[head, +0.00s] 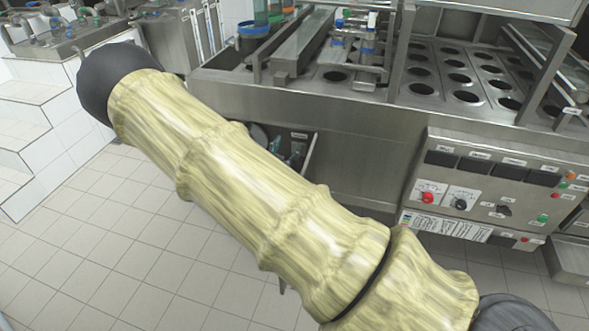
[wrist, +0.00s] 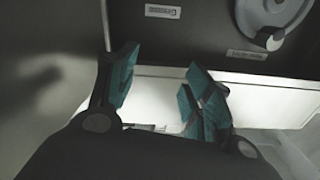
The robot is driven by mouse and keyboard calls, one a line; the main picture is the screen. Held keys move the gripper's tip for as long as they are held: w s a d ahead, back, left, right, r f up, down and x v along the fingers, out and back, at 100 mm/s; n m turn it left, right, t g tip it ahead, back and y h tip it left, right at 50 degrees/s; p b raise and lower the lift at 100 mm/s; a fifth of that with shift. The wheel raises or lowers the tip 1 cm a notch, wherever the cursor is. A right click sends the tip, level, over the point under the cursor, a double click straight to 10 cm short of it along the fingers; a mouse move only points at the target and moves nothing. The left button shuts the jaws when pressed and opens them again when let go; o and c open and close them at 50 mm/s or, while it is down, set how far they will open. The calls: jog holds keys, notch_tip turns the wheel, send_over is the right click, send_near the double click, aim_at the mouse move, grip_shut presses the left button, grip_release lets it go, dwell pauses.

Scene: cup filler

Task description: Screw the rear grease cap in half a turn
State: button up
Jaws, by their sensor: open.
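My gripper (wrist: 160,88) is open and empty, with teal pads on its fingers. It points at a dark panel (wrist: 205,40) with a light ledge below it. In the head view my gripper (head: 287,150) is partly visible inside the opening under the machine's left end, beyond my arm. I cannot make out the rear grease cap for sure in either view. A grey round part (wrist: 270,22) on the dark panel, cut off by the top edge, is up and right of the fingers; I cannot tell what it is.
Two small labels, one upper (wrist: 162,11) and one lower (wrist: 246,55), are on the dark panel. The steel machine (head: 360,140) stands over the opening. A control box (head: 490,190) with knobs and buttons is at right. The tiled floor (head: 110,230) at left is clear.

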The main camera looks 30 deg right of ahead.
notch_tip(320, 180, down, 12)
jog(key=b, duration=1)
jog(key=x, duration=1.1)
jog(key=shift+b, duration=0.45)
jog(key=shift+s, duration=0.1)
jog(key=c, duration=1)
